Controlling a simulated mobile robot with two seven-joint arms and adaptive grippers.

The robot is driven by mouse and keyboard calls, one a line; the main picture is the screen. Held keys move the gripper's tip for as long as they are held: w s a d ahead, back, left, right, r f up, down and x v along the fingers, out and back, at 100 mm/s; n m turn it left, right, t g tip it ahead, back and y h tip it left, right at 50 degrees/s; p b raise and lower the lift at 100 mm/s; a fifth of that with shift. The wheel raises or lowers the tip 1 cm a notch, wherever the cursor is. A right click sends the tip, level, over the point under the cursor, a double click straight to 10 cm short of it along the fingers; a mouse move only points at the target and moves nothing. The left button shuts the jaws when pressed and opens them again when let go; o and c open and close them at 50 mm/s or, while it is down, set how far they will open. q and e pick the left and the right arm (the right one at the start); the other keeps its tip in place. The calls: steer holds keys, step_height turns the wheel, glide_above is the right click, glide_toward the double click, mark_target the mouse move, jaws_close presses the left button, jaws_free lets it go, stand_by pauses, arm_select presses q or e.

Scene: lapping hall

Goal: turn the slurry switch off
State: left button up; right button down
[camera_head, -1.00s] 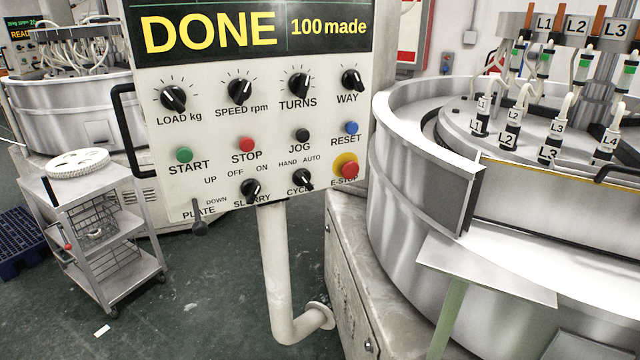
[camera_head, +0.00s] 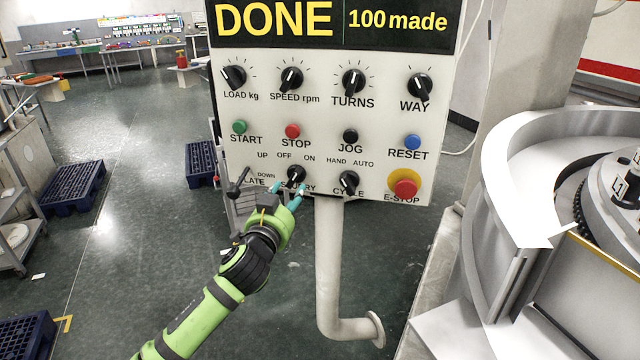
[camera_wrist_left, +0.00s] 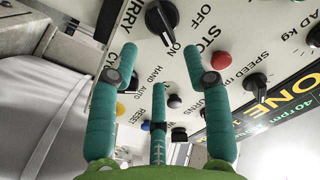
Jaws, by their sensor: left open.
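The slurry switch (camera_head: 295,175) is a black rotary knob low on the control panel (camera_head: 375,178), with OFF at its upper left and ON at its upper right. Its pointer seems to lean toward ON, but the mark is small. My left gripper (camera_head: 288,190) is open, its teal fingers just below the knob and covering part of the SLURRY label. In the left wrist view the slurry knob (camera_wrist_left: 162,18) lies beyond the spread fingertips of the gripper (camera_wrist_left: 160,50), apart from them in the picture. Contact is not visible. My right gripper is out of view.
The plate lever (camera_head: 238,182) is close left of the fingers and the cycle knob (camera_head: 348,182) close right. The E-stop (camera_head: 405,187) is further right. A white pipe (camera_head: 330,260) runs below the panel. The lapping machine (camera_head: 490,210) stands at right.

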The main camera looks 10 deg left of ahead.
mark_target(295, 181)
arm_select(q)
steer(key=w, duration=0.1)
steer(key=w+a+p, duration=0.1)
steer(key=w, duration=0.1)
steer(key=shift+w+a, duration=0.15)
steer(key=shift+w, duration=0.1)
steer(key=shift+w+d+p, duration=0.15)
steer(key=shift+w+d, duration=0.05)
steer(key=shift+w, duration=0.45)
steer(key=shift+w+d+p, duration=0.15)
steer(key=shift+w+d, duration=0.05)
steer(key=shift+w, duration=0.4)
steer(key=shift+w+f, duration=0.15)
steer(key=shift+w, duration=0.15)
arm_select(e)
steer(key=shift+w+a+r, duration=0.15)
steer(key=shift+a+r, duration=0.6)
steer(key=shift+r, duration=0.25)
